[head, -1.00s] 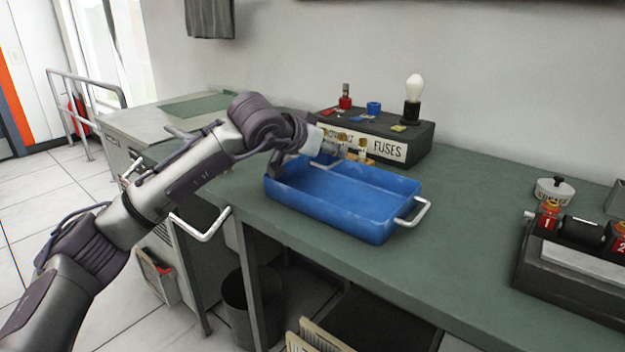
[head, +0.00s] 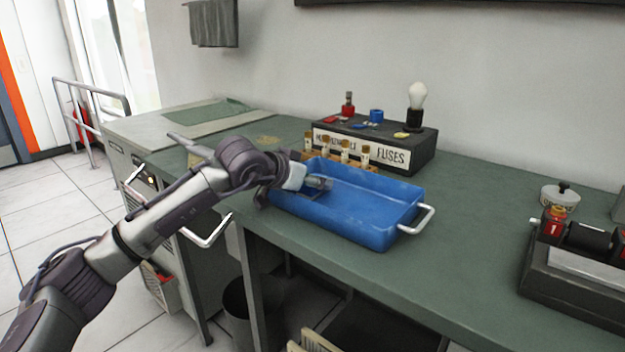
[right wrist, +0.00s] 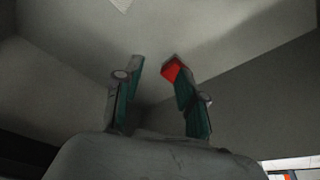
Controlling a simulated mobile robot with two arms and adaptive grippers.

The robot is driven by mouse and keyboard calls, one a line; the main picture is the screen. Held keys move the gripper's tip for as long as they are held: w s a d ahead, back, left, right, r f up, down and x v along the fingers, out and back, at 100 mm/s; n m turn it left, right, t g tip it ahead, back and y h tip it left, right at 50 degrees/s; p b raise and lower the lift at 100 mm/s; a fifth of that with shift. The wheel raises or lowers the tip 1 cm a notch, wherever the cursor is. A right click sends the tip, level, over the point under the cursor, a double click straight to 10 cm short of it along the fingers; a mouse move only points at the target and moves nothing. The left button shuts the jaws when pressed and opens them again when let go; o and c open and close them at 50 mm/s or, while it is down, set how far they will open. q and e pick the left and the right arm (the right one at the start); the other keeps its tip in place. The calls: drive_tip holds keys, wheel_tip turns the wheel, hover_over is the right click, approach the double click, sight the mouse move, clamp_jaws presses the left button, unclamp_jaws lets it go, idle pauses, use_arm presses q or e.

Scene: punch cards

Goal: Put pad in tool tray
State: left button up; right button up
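The blue tool tray (head: 385,240) stands on the green counter, with a metal handle on its right end. My left arm comes in from the left, and my left gripper (head: 320,184) is low over the tray's left end, tipped into it. Its fingers are too small and covered to show whether they are open or hold anything. I cannot make out a pad for certain; a flat green cloth-like piece (head: 218,109) lies on the pale surface at the back left. My right gripper (right wrist: 156,70) shows only in the right wrist view, its fingers apart with nothing clearly between them.
A rack of small corked bottles (head: 344,152) stands just behind the tray, and a dark fuse box (head: 398,143) with a bulb behind that. A dark device (head: 575,270) sits at the right. The counter between tray and device is clear. A red patch (right wrist: 172,70) shows by my right fingertip.

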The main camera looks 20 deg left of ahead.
use_arm(q)
drive_tip(key=shift+o, duration=0.2)
drive_tip(key=v, duration=1.2)
